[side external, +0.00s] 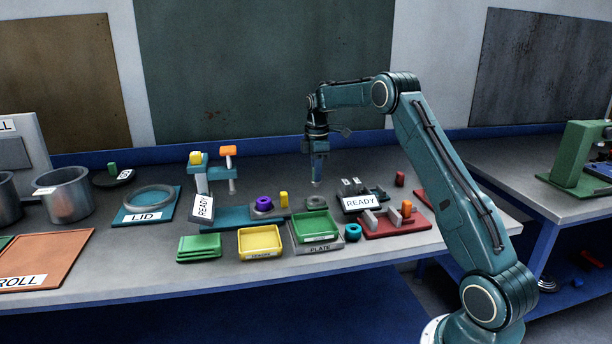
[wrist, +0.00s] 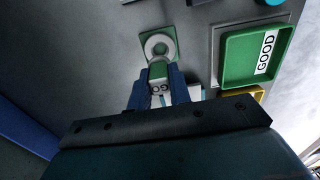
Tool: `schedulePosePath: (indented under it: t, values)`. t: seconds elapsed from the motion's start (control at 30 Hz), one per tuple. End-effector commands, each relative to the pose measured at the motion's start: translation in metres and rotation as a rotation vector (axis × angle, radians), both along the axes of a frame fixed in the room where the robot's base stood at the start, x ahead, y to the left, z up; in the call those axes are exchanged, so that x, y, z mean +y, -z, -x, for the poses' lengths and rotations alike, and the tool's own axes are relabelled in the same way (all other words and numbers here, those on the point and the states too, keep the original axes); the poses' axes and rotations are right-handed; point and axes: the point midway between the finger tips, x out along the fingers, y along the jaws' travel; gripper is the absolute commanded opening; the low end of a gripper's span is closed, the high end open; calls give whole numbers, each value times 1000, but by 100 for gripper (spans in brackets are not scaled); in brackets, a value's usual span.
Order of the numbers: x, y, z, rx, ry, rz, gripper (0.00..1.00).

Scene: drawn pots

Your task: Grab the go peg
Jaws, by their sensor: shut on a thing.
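The go peg (wrist: 158,88) shows in the wrist view as a small piece marked "GO", between the two blue fingers of my gripper (wrist: 157,97). My gripper is shut on it. In the side view my gripper (side external: 317,172) points down above the bench, with a pale tip below the fingers. A grey ring (side external: 316,202) lies on the bench just below it. In the wrist view the ring (wrist: 160,46) sits on a green square, just beyond the peg's end. The peg's far end is hard to make out.
A green tray (side external: 315,226) marked "GOOD" in the wrist view (wrist: 232,58) and a yellow tray (side external: 260,241) stand in front. A purple ring (side external: 264,203) is left.

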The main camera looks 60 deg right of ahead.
Motion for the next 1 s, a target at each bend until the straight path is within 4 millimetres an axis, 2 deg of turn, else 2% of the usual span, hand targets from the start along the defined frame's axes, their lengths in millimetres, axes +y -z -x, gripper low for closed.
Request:
schedulePosePath:
  t: [0.03, 0.3, 0.5, 0.7, 1.0]
  values:
    - [-1, -13, -1, -5, 0, 4, 0]
    - [-1, -74, -1, -4, 0, 2, 0]
    - [-1, -109, -1, -4, 0, 2, 0]
    - [-1, -129, -1, -1, 0, 1, 0]
    - [0, -143, 0, 0, 0, 0, 0]
